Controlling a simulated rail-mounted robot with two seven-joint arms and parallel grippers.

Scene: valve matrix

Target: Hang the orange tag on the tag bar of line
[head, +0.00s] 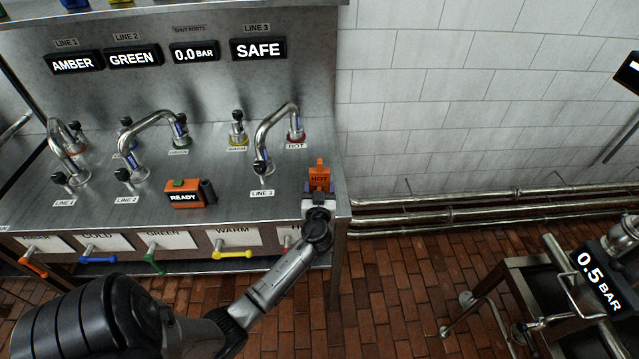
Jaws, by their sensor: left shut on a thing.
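The orange tag (319,179) has a narrow top tab and dark lettering that seems to read HOT. My left gripper (319,198) is shut on its lower end and holds it upright by the bench's right front corner. Whether the tag touches the bench is unclear. The line 3 pipe bend (267,130) runs from the LINE 3 port to the port labelled HOT, left of and behind the tag. I cannot make out a tag bar for certain. My right gripper is not in view.
The steel bench (235,200) carries an orange READY box (186,194) and other pipe bends (150,120). Yellow (232,254), green, blue and orange handles stick out along its front. Wall displays (258,49) include SAFE. A cart (515,285) with a 0.5 BAR display stands right.

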